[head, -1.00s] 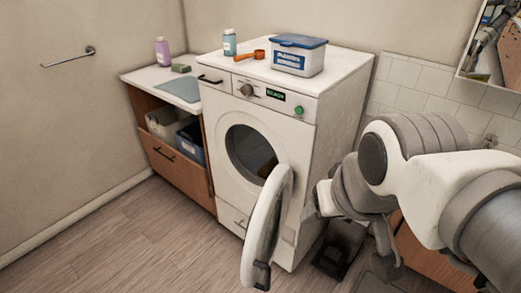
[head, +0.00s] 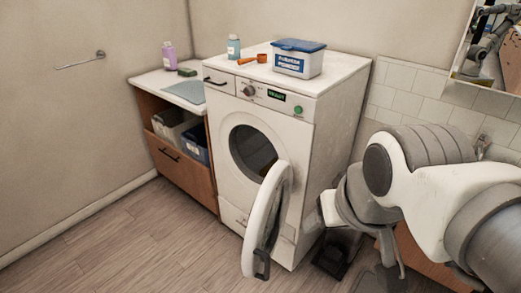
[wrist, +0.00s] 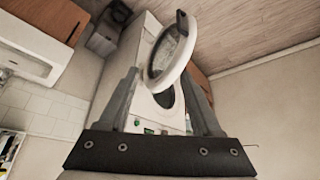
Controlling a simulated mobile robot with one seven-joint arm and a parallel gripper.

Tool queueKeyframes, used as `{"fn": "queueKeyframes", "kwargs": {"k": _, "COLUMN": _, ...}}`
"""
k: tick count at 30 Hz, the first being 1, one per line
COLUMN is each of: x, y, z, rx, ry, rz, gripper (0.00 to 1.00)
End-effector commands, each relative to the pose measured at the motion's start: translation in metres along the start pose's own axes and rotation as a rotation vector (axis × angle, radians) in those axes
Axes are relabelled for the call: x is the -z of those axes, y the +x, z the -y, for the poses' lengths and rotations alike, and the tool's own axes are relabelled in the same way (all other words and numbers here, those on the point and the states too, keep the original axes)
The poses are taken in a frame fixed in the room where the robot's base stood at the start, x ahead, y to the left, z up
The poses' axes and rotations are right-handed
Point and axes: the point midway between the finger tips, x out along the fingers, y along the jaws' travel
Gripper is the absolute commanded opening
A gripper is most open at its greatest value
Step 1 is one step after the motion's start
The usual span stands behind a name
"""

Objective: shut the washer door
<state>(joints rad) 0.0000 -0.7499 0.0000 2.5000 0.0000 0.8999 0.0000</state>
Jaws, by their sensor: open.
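The white washer (head: 229,190) stands against the wall, its front facing the open floor. Its round door (head: 259,222) stands wide open, swung out to the right of the dark drum opening (head: 251,150). The door's dark handle (head: 262,265) is at its outer edge. My gripper (wrist: 163,74) is open and empty; in the wrist view the door (wrist: 181,72) shows beyond and between its fingers, apparently apart from them. In the head view my gripper is right of the door, partly hidden by my own arm.
A detergent box (head: 299,58), an orange scoop (head: 252,59) and a blue bottle (head: 234,46) sit on the washer. A counter (head: 160,80) with a purple bottle (head: 169,51) and an open drawer (head: 178,163) stands left. The floor (head: 120,240) before the washer is clear.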

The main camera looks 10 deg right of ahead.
Motion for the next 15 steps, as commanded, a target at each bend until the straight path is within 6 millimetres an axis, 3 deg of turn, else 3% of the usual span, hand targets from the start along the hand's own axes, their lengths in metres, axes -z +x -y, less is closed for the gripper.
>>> {"fn": "queueKeyframes", "kwargs": {"k": 1, "x": 0.000, "y": 0.000, "z": 0.000, "rx": 0.000, "ry": 0.001, "rz": 0.000, "gripper": 0.59}}
{"fn": "queueKeyframes", "kwargs": {"k": 5, "x": 0.001, "y": 0.008, "z": 0.004, "rx": 0.021, "ry": 0.048, "rz": 0.017, "gripper": 0.35}}
{"fn": "queueKeyframes", "kwargs": {"k": 11, "x": 0.009, "y": 0.051, "z": 0.020, "rx": 0.114, "ry": 0.352, "rz": 0.111, "gripper": 0.00}}
{"fn": "queueKeyframes", "kwargs": {"k": 15, "x": 0.014, "y": 0.092, "z": 0.031, "rx": 0.156, "ry": 0.661, "rz": 0.202, "gripper": 0.00}}
